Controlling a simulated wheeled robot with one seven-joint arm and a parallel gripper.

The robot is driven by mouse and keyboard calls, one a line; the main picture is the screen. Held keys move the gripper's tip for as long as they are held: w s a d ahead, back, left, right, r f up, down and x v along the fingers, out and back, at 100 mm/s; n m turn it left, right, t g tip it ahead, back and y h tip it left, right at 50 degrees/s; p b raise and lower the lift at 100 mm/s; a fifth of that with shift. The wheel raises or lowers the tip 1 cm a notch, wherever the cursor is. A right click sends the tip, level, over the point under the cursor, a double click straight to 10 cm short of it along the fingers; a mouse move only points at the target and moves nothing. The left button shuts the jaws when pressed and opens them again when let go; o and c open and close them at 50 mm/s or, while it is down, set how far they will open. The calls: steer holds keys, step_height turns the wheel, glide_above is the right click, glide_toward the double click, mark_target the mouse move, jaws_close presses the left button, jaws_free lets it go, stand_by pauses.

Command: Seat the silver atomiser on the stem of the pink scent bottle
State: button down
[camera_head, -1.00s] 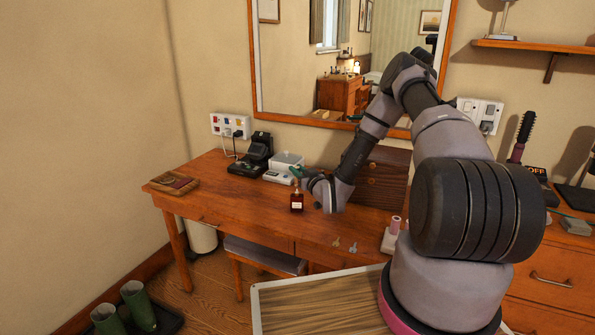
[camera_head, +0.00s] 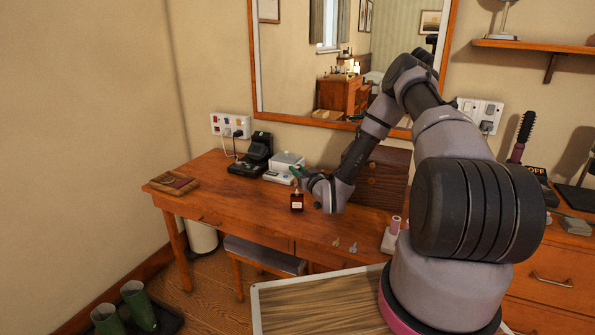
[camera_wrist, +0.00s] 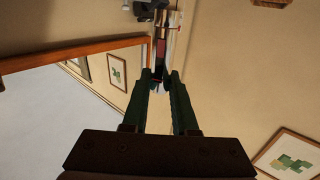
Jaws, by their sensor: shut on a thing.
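A dark red bottle with a pale label (camera_head: 297,202) stands upright on the wooden desk, below my gripper's tips. A pink, round-topped piece on a pale block (camera_head: 392,232) stands near the desk's front right; I cannot tell which of the two is the pink scent bottle. My gripper (camera_head: 294,172) has green fingers and reaches left just above the red bottle. In the wrist view its fingertips (camera_wrist: 160,79) are close together on a small thing, taken to be the silver atomiser, mostly hidden by the fingers. I cannot tell whether it touches the bottle.
A wooden chest (camera_head: 384,178) stands behind my forearm. A black device (camera_head: 253,156) and a white box (camera_head: 285,166) stand at the back of the desk. Two small keys lie near the front edge. A wooden tray (camera_head: 172,184) lies at the left. The desk's left front is clear.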

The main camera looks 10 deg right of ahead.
steer(key=shift+f, duration=1.1)
stand_by(1.2)
